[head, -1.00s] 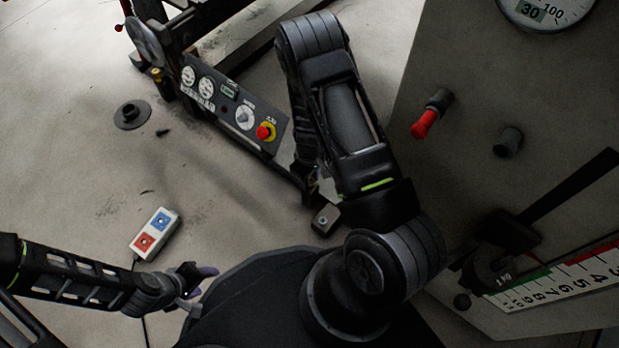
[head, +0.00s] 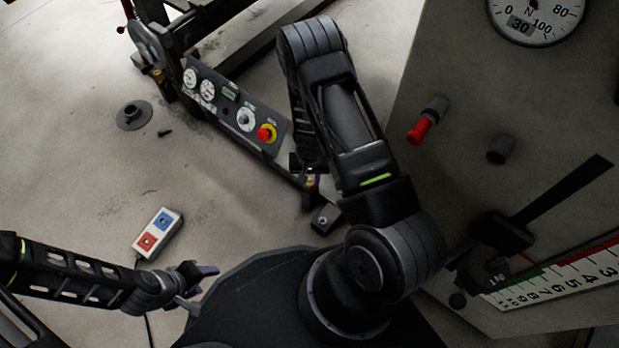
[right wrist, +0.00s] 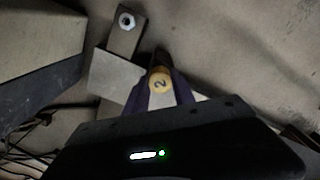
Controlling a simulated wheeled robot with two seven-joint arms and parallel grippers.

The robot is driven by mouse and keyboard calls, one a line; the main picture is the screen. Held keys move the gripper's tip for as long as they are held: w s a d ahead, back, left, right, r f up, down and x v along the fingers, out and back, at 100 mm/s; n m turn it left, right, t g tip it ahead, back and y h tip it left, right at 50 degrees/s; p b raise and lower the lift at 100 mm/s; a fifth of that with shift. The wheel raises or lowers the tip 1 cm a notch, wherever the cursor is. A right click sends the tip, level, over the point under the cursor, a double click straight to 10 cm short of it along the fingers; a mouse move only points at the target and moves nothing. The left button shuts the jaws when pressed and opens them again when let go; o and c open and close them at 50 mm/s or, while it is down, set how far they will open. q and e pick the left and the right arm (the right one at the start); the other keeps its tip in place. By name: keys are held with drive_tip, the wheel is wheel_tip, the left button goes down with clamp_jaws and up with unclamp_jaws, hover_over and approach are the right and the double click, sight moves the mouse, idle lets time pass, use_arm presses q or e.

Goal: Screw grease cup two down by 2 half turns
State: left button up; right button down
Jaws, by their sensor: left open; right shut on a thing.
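Grease cup two, a yellow-brass cap marked "2" (right wrist: 160,83), shows in the right wrist view between the purple fingers of my right gripper (right wrist: 162,90). The gripper is shut on it. The cup's lower part is hidden by the fingers. In the head view my right arm largely hides this gripper. My left gripper (head: 203,284) is open and empty, low at the left above the floor, away from the cup.
A control panel (head: 233,107) with gauges and a red-yellow stop button lies left of my right arm. A two-button pendant (head: 157,234) is on the floor. A large grey cabinet (head: 460,75) with a gauge and scale stands at right. Open floor lies at left.

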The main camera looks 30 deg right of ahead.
sight(310, 181)
drive_tip(key=m+p, duration=0.1)
drive_tip(key=m, duration=0.5)
drive_tip(key=shift+m, duration=0.3)
drive_tip(key=m+p, duration=0.1)
drive_tip(key=m, duration=0.4)
drive_tip(key=m+p, duration=0.1)
drive_tip(key=m, duration=0.4)
drive_tip(key=shift+m, duration=0.4)
use_arm(q)
drive_tip(key=r, duration=0.2)
drive_tip(key=s+r+p, duration=0.1)
drive_tip(key=r, duration=0.1)
drive_tip(key=shift+d+r, duration=0.15)
drive_tip(key=shift+r, duration=0.15)
use_arm(e)
drive_tip(key=m, duration=0.6)
drive_tip(key=c, duration=1.1)
unclamp_jaws()
drive_tip(key=shift+o, duration=0.2)
